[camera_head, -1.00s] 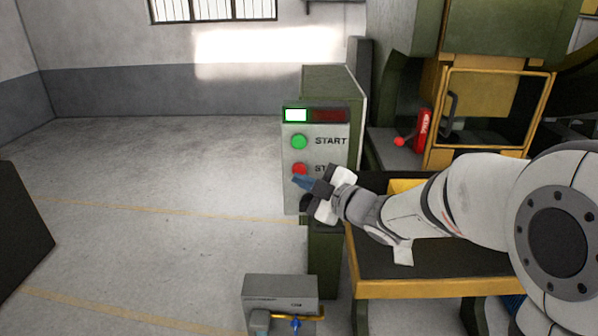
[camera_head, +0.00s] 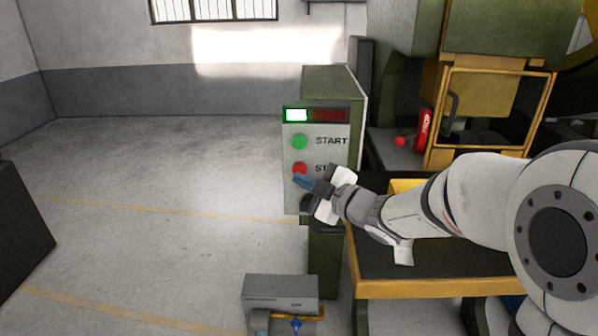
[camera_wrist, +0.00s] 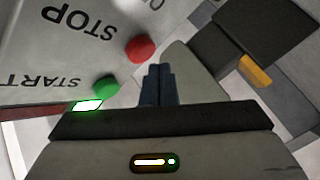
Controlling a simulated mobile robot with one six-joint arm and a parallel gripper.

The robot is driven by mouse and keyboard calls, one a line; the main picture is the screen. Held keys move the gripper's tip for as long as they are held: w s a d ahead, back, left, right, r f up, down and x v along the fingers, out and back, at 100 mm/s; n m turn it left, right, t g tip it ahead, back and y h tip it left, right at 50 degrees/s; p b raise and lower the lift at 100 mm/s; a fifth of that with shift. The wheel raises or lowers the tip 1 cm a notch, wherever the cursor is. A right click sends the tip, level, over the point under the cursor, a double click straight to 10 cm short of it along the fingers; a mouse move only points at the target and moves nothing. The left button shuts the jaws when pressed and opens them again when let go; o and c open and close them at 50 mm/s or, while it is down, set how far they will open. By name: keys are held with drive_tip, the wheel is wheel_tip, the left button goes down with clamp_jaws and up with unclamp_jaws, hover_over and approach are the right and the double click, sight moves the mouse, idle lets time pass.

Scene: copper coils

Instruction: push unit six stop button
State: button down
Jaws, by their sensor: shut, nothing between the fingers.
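The control box (camera_head: 330,190) stands upright with a green START button (camera_head: 299,141) above a red STOP button (camera_head: 299,168). The green lamp (camera_head: 296,115) at its top is lit and the red lamp (camera_head: 331,115) beside it is dark. My gripper (camera_head: 301,181) is shut and empty, its blue fingertips in front of the panel just below the red button. In the wrist view the red button (camera_wrist: 140,49) is ahead and left of the shut fingers (camera_wrist: 158,72). The green button (camera_wrist: 106,87) is left of the fingers. Whether the fingertips touch the red button cannot be told.
A yellow-edged bench (camera_head: 430,290) and a green and yellow machine (camera_head: 490,110) stand right of the box. A small grey unit with a blue valve (camera_head: 280,290) is in front below.

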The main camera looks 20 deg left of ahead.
drive_tip(key=shift+w, duration=0.15)
drive_tip(key=shift+w+a, duration=0.1)
drive_tip(key=shift+w, duration=0.2)
drive_tip(key=shift+w+a, duration=0.1)
drive_tip(key=shift+w, duration=0.35)
idle(0.6)
idle(0.3)
drive_tip(key=shift+s+d+b, duration=0.2)
drive_tip(key=shift+s+b, duration=0.35)
drive_tip(key=shift+s, duration=0.35)
drive_tip(key=s, duration=0.2)
drive_tip(key=s+d+b, duration=0.1)
drive_tip(key=s, duration=0.1)
drive_tip(key=shift+s+d, duration=0.1)
drive_tip(key=shift+s, duration=0.3)
